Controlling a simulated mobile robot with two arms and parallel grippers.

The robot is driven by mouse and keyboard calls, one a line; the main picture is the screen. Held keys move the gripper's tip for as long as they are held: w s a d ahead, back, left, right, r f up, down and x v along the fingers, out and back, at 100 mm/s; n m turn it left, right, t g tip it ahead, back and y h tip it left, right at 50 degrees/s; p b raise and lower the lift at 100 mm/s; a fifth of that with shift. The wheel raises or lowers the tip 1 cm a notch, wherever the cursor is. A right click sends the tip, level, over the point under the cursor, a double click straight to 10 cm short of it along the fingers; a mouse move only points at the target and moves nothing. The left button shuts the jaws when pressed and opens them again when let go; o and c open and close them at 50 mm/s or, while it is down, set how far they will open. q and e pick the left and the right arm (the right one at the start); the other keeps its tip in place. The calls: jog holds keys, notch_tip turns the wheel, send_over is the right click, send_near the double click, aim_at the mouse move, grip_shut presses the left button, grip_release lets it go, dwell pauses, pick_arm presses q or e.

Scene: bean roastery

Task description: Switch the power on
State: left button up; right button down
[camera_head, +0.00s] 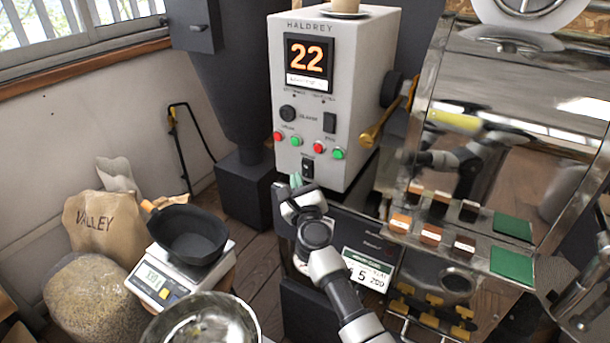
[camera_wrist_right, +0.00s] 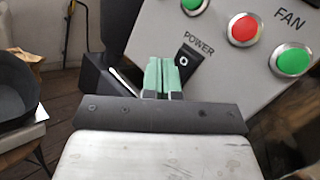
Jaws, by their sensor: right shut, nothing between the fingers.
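The power switch (camera_head: 307,168) is a black rocker low on the front of the white control box (camera_head: 357,84). In the right wrist view the switch (camera_wrist_right: 187,62) sits below the word POWER, and a white circle mark shows on it. My right gripper (camera_head: 296,181) is shut and empty, just below and left of the switch. In the wrist view its green fingertips (camera_wrist_right: 161,75) are together beside the switch and overlap its lower left edge. I cannot tell whether they touch it. My left gripper is not in view.
Red and green buttons (camera_head: 319,147) sit just above the switch, with a FAN label in the wrist view. A brass handle (camera_head: 383,124) sticks out right of the box. A scale (camera_head: 158,292) with a black pan (camera_head: 188,235) stands at lower left.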

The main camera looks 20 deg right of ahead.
jog(key=s+a, duration=0.1)
jog(key=s+a+p, duration=0.1)
jog(key=s+a, duration=0.1)
jog(key=shift+s+a+r+p, duration=0.25)
jog(key=shift+r+p, duration=0.05)
dwell(0.3)
